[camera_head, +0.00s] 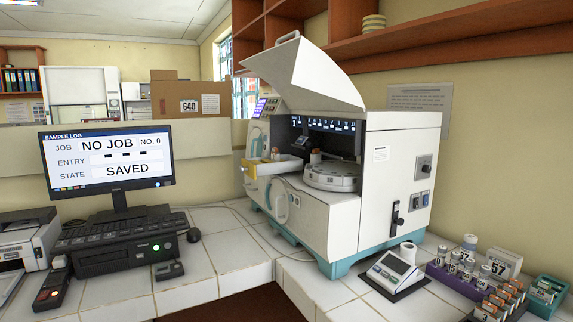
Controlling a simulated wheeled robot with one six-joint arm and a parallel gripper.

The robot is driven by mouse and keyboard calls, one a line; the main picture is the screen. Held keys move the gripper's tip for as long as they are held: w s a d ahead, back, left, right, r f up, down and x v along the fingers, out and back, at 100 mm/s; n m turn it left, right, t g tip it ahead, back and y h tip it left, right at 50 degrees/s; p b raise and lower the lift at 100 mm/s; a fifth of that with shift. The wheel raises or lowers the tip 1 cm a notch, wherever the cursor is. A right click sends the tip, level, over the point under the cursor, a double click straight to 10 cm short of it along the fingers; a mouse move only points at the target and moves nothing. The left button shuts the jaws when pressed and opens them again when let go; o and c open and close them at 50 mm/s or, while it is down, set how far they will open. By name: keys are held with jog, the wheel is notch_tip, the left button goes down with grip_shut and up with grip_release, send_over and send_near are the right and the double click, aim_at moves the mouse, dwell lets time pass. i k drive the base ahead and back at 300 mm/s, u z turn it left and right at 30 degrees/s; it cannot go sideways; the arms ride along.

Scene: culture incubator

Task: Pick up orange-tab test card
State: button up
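I cannot make out an orange-tab test card for certain. Several small orange-topped pieces (512,290) stand in a rack at the lower right corner, partly cut off by the picture's bottom edge. They are too small to tell whether they are cards or capped tubes. A teal holder (545,291) with small pale pieces in it stands to their right. My gripper is not in view, so its place relative to these things does not show.
A white analyzer (399,170) with its lid raised stands mid-bench, a round carousel (333,178) inside. A small scale-like device (394,270) sits before the racks. A purple rack (452,281) holds several vials. A monitor (107,160) and keyboard fill the left. Tiles front centre are clear.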

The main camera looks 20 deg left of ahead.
aim_at(275, 156)
jog(key=u, duration=0.4)
jog(key=k, duration=0.5)
jog(key=u, duration=0.9)
jog(key=i, duration=2.45)
jog(key=u, duration=0.7)
